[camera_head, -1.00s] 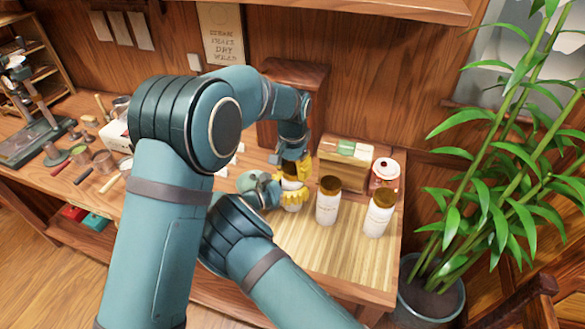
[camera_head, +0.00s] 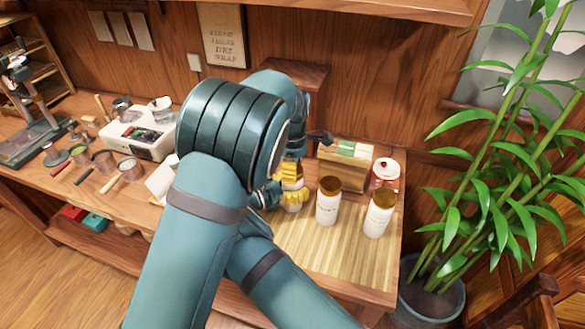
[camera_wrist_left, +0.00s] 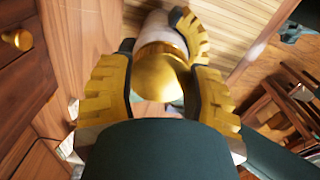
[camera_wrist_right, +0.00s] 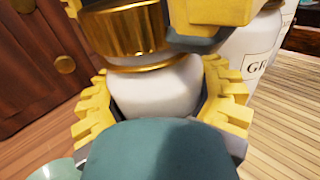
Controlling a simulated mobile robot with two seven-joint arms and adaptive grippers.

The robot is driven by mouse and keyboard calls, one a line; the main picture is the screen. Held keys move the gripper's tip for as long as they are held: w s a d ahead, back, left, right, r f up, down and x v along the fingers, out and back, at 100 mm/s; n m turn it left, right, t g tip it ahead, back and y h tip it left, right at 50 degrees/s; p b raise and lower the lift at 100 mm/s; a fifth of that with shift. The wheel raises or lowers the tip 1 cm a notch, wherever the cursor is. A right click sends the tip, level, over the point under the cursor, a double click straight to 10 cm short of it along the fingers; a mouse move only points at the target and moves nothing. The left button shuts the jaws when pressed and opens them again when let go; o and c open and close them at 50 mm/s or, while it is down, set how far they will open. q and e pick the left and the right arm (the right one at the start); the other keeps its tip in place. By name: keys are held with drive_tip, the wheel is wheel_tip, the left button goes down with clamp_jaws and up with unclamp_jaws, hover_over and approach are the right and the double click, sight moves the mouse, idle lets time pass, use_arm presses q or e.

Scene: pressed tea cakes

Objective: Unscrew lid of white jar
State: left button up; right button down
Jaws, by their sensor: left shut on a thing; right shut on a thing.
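The white jar (camera_wrist_right: 155,88) stands upright with a gold-brown lid (camera_wrist_right: 130,32) on top; a thin gold band shows just under the lid. In the right wrist view the right gripper (camera_wrist_right: 160,100) is shut around the jar's white body. The left gripper (camera_wrist_left: 152,60) is shut on the lid (camera_wrist_left: 158,78) from above, and one of its yellow fingers shows beside the lid in the right wrist view. In the head view yellow fingers (camera_head: 292,182) and my arms hide most of this jar.
Two more white jars with brown lids stand close by on the right, one nearer (camera_head: 328,203) and one farther (camera_head: 378,215). Behind them are a wooden box (camera_head: 342,172) and a red-and-white canister (camera_head: 385,174). A potted plant (camera_head: 430,300) stands right of the table. The slatted mat's front (camera_head: 325,255) is clear.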

use_arm(q)
drive_tip(key=n, duration=0.3)
drive_tip(key=shift+r, duration=0.3)
idle(0.5)
drive_tip(key=shift+r, duration=0.85)
drive_tip(key=shift+r, duration=0.1)
drive_tip(key=shift+r, duration=1.9)
use_arm(e)
unclamp_jaws()
